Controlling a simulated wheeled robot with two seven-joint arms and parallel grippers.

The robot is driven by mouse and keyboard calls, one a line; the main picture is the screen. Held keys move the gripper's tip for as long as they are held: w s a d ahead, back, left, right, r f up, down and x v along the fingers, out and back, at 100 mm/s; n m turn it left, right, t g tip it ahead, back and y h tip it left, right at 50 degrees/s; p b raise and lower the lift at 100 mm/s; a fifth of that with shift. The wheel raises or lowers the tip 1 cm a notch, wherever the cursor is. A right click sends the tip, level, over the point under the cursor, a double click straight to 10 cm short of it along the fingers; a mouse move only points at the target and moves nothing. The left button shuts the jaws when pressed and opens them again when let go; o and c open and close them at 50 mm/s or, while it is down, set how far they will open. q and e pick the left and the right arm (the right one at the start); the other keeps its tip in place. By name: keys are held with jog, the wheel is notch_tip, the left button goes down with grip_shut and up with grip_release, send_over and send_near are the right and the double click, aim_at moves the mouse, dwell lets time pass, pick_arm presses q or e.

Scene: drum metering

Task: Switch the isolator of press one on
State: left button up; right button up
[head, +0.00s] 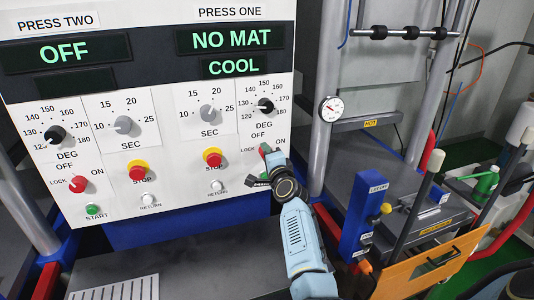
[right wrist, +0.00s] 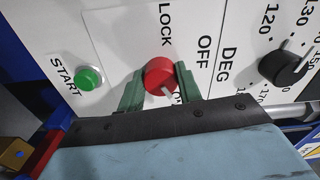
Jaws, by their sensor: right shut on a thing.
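The isolator of press one is a red rotary knob (right wrist: 158,73) on the white control panel (head: 225,115), with LOCK, OFF and ON marked around it. My right gripper (right wrist: 160,82) has its two green fingers on either side of this knob, shut on it. The knob's pale pointer slants toward the partly hidden ON mark in the right wrist view. In the head view my right gripper (head: 266,165) covers most of the knob. The press one display (head: 231,39) reads NO MAT, with COOL below it. My left gripper is not in view.
Press two's red isolator (head: 79,184) is at the panel's lower left, and its display (head: 64,53) reads OFF. Press one's red stop button (head: 212,158) is left of my right gripper. A green START button (right wrist: 88,78) is beside the knob. A blue lever stand (head: 364,222) stands to the right.

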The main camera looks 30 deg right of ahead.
jog(key=shift+m, duration=0.9)
jog(key=o, duration=1)
jog(key=v, duration=1.3)
jog(key=shift+s, duration=0.25)
